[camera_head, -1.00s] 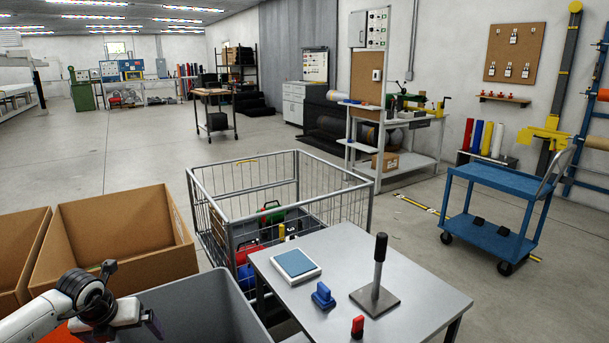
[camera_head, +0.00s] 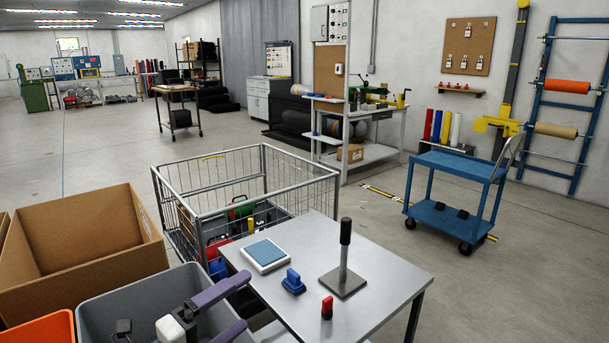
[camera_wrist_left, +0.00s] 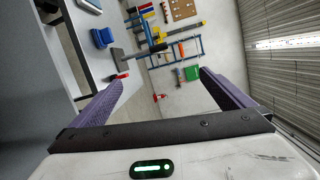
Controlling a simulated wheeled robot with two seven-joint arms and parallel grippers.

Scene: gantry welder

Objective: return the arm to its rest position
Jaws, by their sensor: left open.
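My left gripper (camera_head: 236,309) is at the bottom of the head view, over the grey bin (camera_head: 97,301) and close to the left edge of the grey table (camera_head: 390,292). Its two purple fingers are spread apart with nothing between them. In the left wrist view the fingers (camera_wrist_left: 162,92) also stand wide apart and empty, with the table (camera_wrist_left: 77,45) to the left. My right gripper shows in neither view.
On the table are a scale (camera_head: 264,255), a blue stamp-like object (camera_head: 293,282), a red one (camera_head: 327,308) and a black-handled stand (camera_head: 344,275). A wire cage cart (camera_head: 308,190) stands behind. Cardboard boxes (camera_head: 75,250) are left. A blue cart (camera_head: 450,219) stands right on open floor.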

